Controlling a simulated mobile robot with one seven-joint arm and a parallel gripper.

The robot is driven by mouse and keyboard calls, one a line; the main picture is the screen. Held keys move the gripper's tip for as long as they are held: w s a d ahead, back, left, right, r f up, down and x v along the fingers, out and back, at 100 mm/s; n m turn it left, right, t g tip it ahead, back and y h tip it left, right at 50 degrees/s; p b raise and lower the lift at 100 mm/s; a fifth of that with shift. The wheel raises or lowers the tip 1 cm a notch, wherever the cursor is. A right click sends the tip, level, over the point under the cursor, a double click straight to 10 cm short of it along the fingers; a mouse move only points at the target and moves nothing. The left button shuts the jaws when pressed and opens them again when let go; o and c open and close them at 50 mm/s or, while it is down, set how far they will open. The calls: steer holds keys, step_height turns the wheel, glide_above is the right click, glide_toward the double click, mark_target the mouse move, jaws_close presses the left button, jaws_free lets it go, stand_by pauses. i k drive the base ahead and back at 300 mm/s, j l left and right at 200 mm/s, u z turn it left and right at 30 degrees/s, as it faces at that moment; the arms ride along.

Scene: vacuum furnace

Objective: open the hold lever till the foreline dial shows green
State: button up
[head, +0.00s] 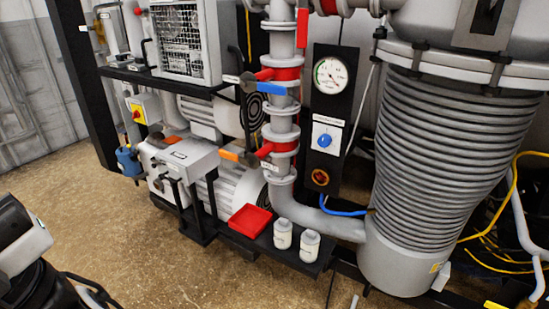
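A round white dial (330,75) sits at the top of a black upright panel; green and red marks show on its face, but its needle is too small to read. Left of it, a grey vertical pipe carries two red valve bodies. The upper valve has a lever with a blue grip (272,88) pointing right. The lower valve has a lever with an orange grip (229,156) pointing left. Small tags by both are unreadable, so I cannot tell which is the hold lever. My gripper is not in view; part of my arm shows at lower left.
A ribbed grey column (435,150) stands right. A red tray (250,220) and two white jars (283,234) sit low in front. Open floor (150,250) lies at front left.

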mark_target(236, 158)
steer(key=u, duration=0.4)
steer(key=i+j, duration=0.2)
steer(key=i, duration=0.3)
steer(key=i+j+z, duration=0.1)
steer(key=i, duration=0.4)
steer(key=j, duration=0.1)
